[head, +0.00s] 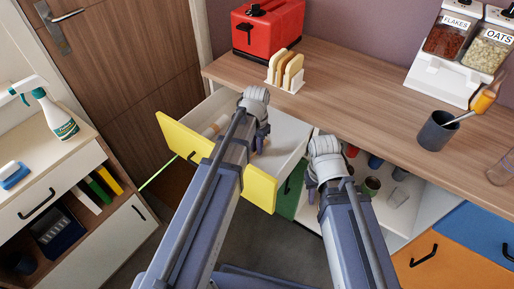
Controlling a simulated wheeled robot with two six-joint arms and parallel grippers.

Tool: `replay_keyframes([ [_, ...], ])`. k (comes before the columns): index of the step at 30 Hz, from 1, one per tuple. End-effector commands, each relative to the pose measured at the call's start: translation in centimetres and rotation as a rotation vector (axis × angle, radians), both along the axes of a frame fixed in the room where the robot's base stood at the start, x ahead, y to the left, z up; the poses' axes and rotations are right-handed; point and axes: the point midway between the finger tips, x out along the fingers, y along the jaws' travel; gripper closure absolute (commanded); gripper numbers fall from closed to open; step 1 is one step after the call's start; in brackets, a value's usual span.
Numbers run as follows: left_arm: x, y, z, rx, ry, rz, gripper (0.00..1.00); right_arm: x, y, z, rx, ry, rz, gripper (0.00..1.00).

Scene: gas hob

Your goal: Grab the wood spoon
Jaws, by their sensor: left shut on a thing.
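The pulled-out drawer (261,188) has a white inside and a yellow front. My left gripper (262,138) is down inside it, at its right part, largely hidden by my own arm. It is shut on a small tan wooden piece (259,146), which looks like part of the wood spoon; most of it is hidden. Another light wooden object (215,126) lies in the drawer's left part, partly covered by my arm. My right gripper (322,186) is just right of the drawer, before the counter; its fingers are hard to make out.
The wooden counter (360,100) holds a red toaster (268,25), a toast rack (285,72), cereal dispensers (462,50) and a dark cup (437,131) with utensils. Below it is an open shelf with cups (372,186). A cabinet with a spray bottle (55,115) stands at left.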

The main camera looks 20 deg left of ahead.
Motion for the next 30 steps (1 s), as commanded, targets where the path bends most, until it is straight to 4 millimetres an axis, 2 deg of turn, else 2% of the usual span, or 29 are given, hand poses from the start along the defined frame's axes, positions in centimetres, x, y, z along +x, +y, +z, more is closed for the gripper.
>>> replay_keyframes([
  [8, 0.0, 0.0, 3.2, 0.000, 0.000, 0.000, 1.00, 0.0, 0.0, 3.2, 0.000, 0.000, 0.000, 0.73],
  [19, 0.0, 0.0, 8.8, 0.000, 0.000, 0.000, 1.00, 0.0, 0.0, 8.9, 0.000, 0.000, 0.000, 0.73],
  [24, 0.0, 0.0, 9.8, 0.000, 0.000, 0.000, 1.00, 0.0, 0.0, 9.8, 0.000, 0.000, -0.001, 0.73],
  [30, 0.0, 0.0, 9.7, 0.000, 0.000, 0.000, 1.00, 0.0, 0.0, 9.7, 0.000, 0.000, -0.001, 0.73],
])
